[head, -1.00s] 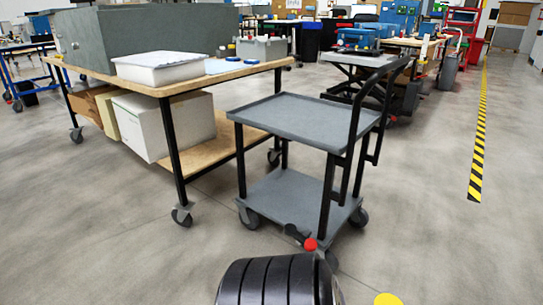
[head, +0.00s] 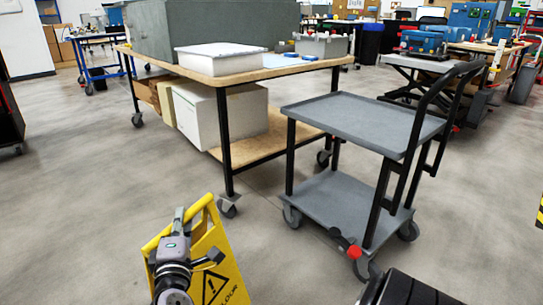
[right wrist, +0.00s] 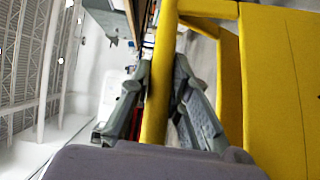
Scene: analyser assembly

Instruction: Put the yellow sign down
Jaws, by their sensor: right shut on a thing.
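The yellow sign (head: 222,262) is at the bottom left of centre in the head view, with a black warning triangle on its panel and a tilted top bar. My right gripper (head: 177,224) is shut on that top bar. In the right wrist view the fingers (right wrist: 158,85) sit on either side of the yellow bar, and the sign's broad panel (right wrist: 285,85) fills the right side. The sign's lower end is cut off by the head view's edge, so I cannot tell whether it touches the floor. My left gripper is not in view.
A grey two-shelf cart (head: 362,122) stands right of centre. A wood-topped wheeled table (head: 290,70) with a white box (head: 218,57) on it stands behind. A dark shelf-like unit (head: 8,115) is at the left edge. Grey floor (head: 90,200) is clear at left.

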